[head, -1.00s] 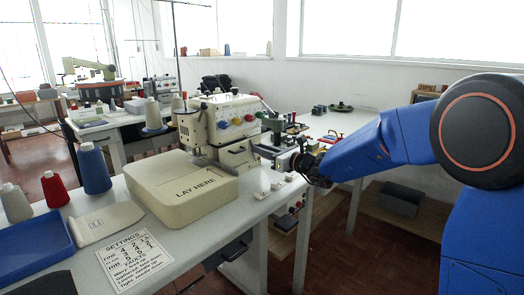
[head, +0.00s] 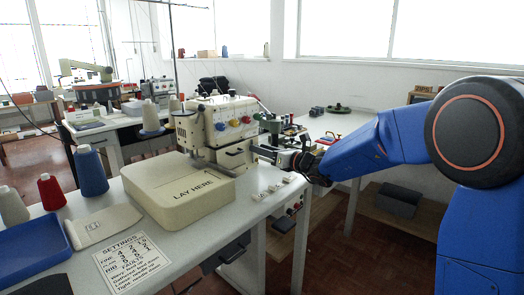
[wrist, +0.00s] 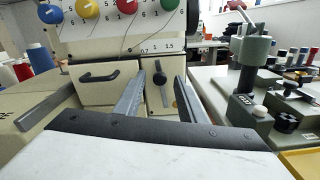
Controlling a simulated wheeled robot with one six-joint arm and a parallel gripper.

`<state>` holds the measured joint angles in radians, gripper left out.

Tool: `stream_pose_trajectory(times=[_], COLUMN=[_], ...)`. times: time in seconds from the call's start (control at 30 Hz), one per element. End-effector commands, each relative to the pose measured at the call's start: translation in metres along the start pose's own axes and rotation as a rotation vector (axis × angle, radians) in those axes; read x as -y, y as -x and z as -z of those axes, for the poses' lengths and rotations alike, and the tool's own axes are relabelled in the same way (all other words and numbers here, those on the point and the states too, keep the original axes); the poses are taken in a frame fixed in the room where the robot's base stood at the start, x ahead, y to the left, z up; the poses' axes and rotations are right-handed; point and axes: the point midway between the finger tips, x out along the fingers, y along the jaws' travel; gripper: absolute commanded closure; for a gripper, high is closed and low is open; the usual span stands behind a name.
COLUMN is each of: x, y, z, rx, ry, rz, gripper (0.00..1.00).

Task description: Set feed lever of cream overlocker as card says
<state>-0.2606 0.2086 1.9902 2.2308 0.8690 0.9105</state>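The cream overlocker (head: 222,112) stands on the white table, with colored dials on its front. In the wrist view, its dark feed lever (wrist: 159,76) sits at a vertical slot under a scale reading 0.7, 1, 1.5; it appears to point near 1. My gripper (wrist: 157,88) is open and empty, its two grey fingers on either side of the lever in the picture. I cannot tell whether they touch it. In the head view, my gripper (head: 284,157) is at the machine's right side. The settings card (head: 131,262) lies at the table's front; its small figures are hard to read.
A cream block marked LAY HERE (head: 178,192) sits before the machine. Small white pieces (head: 272,189) lie near the table's right edge. A dark grey post device (wrist: 250,65) stands right of the fingers. Thread cones (head: 91,172) and a blue tray (head: 36,253) are at left.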

Motion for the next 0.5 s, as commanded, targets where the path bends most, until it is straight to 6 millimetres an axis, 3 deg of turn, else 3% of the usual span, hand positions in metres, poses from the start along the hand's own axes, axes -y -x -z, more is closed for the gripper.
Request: stream_pose_trajectory(times=[0.27,0.5], x=[0.000,0.001], y=[0.001,0.028], z=[0.000,-0.001], rx=[0.000,0.002], ry=[0.001,0.000], rz=[0.000,0.002], gripper=[0.64,0.64])
